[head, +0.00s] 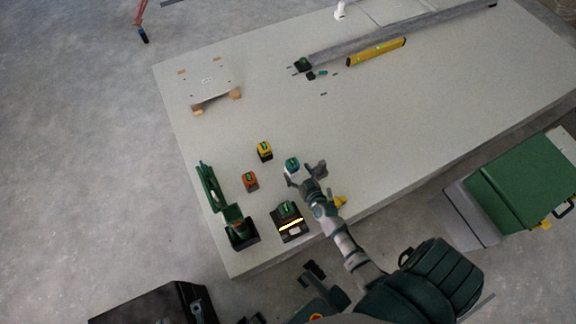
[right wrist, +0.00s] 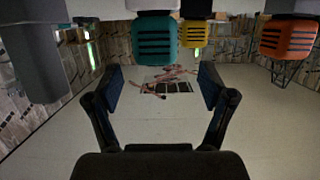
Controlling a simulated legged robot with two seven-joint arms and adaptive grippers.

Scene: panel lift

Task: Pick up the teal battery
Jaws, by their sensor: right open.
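The teal battery (head: 292,163) stands on the pale table in the head view, with a white part at its base. In the right wrist view the teal battery (right wrist: 157,40) hangs in from the top edge, ahead of the fingers and left of the middle. My right gripper (head: 306,172) is open at the battery's near right side. Its two fingers (right wrist: 161,88) are spread wide in the right wrist view, with nothing between them. A dark part low in the head view may be my left gripper (head: 313,271); its jaws cannot be made out.
A yellow battery (head: 265,151) and an orange battery (head: 250,181) stand left of the teal one. A black charger (head: 291,226) and a green tool (head: 236,225) stand near the table's front edge. A yellow level (head: 376,52) lies far back. The table's middle is clear.

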